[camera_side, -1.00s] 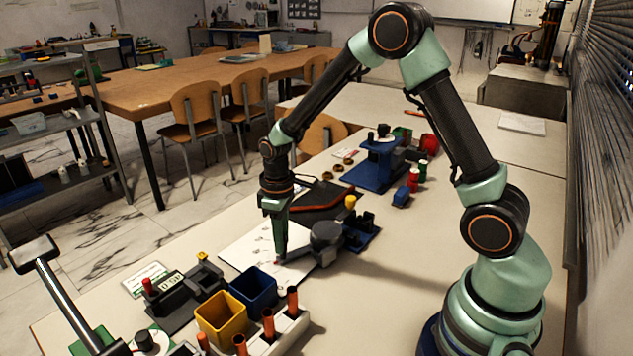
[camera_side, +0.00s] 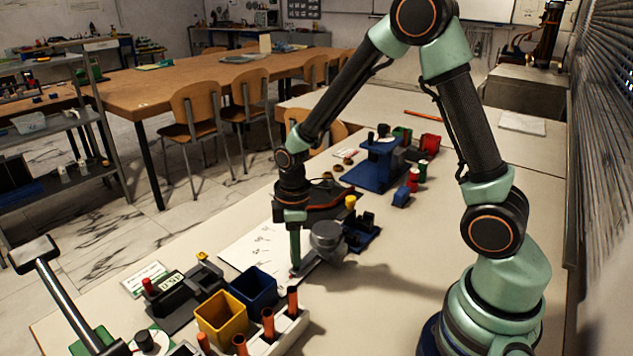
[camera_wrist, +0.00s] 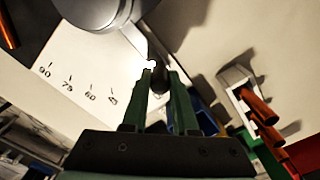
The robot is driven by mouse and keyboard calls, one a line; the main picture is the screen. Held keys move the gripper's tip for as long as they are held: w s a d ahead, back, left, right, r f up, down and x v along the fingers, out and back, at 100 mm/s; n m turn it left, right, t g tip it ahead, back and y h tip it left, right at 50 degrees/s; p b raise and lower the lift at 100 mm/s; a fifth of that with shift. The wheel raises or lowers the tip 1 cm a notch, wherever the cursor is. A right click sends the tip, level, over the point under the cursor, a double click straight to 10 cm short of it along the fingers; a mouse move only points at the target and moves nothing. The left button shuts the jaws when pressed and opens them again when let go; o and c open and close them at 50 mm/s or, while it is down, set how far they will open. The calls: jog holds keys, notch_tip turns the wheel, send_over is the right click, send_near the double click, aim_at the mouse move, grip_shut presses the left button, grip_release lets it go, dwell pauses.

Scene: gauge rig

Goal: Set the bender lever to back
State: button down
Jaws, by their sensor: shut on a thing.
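The bender (camera_side: 328,236) has a grey round head on a blue base, beside a white sheet with marks. Its lever (camera_side: 308,265) reaches from the head toward the front left of the side view. My gripper (camera_side: 295,270) points down and is shut on the lever's end. In the wrist view, the dark lever end (camera_wrist: 160,80) sits between the fingers of my gripper (camera_wrist: 162,88). The grey head (camera_wrist: 98,8) shows at the top, and the angle scale (camera_wrist: 78,82) lies to the left, reading 90, 75, 60 and 45.
Blue (camera_side: 254,286) and yellow (camera_side: 221,318) bins stand in front of the bender, with a rack of copper-coloured rods (camera_side: 268,323) beside them. A black gauge device (camera_side: 185,297) is at left. A blue press (camera_side: 377,163) stands behind. The table is bare right of the bender.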

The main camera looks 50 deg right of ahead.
jog(key=shift+s, duration=0.1)
jog(key=c, duration=0.7)
grip_release()
jog(key=shift+r, duration=0.1)
notch_tip(320, 180, up, 12)
jog(key=s+r+m+t, duration=0.2)
jog(key=m, duration=0.1)
jog(key=s+r+m+t, duration=0.1)
jog(key=s+r+m, duration=0.2)
jog(key=s+r+m+t, duration=0.2)
jog(key=s+r+m, duration=0.1)
jog(key=shift+s+d+t, duration=0.15)
jog(key=shift+d+t, duration=0.15)
